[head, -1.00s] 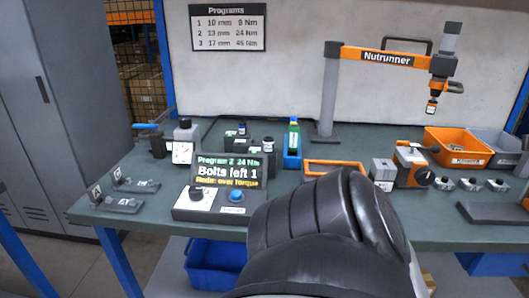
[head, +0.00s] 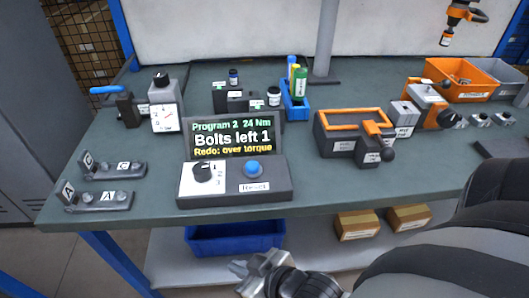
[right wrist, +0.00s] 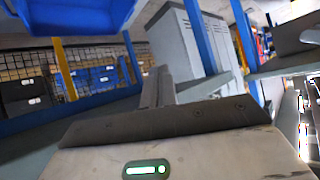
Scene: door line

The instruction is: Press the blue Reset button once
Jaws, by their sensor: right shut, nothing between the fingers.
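The blue Reset button (head: 253,169) is a round dome on the right part of a grey control box (head: 235,195), above a white label reading Reset. A black rotary knob (head: 202,172) sits to its left on a white plate. The screen (head: 232,138) behind reads Program 2, 24 Nm, Bolts left 1, Redo: over torque. My right gripper (head: 250,268) is below the bench's front edge, in front of the lower shelf, well apart from the button. It is shut and empty. The right wrist view shows my gripper's body (right wrist: 160,125) but not the button. My left gripper is not in view.
The bench top (head: 345,192) is clear right of the control box. Fixtures marked A and C (head: 105,198) lie at the left. An orange-rimmed tray (head: 352,120) stands right of the screen. A blue bin (head: 235,238) and cardboard boxes (head: 357,225) sit on the lower shelf.

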